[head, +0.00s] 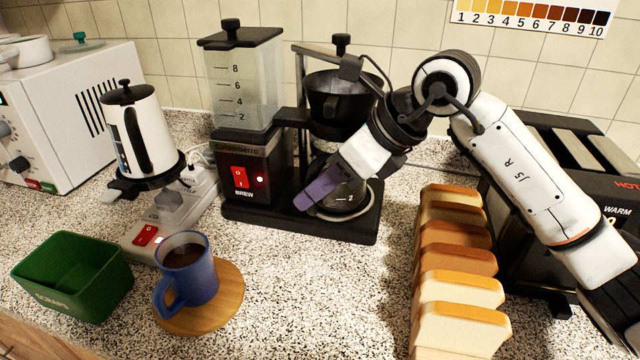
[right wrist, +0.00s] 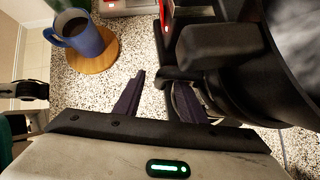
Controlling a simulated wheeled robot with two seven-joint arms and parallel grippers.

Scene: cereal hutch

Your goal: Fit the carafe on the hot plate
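The glass carafe (head: 352,196), with a white 2 mark, is partly visible low in the black coffee maker (head: 262,195), under the brew basket (head: 338,100). It appears to stand over the hot plate (head: 368,218), but its seating is hidden. My right gripper (head: 318,192) is in front of the carafe, its purple fingers pointing down and left. In the right wrist view my right gripper (right wrist: 158,98) has its fingers apart, with speckled counter visible between them. Whether a finger touches the carafe cannot be told. The carafe's handle is not clearly visible. My left gripper is not in view.
A blue mug (head: 188,272) of dark liquid stands on a wooden coaster (head: 232,300). A green bin (head: 75,280), a white kettle (head: 140,130) and a power strip (head: 165,222) are left. Bread slices (head: 460,290) and a toaster (head: 520,205) are right. The front middle counter is clear.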

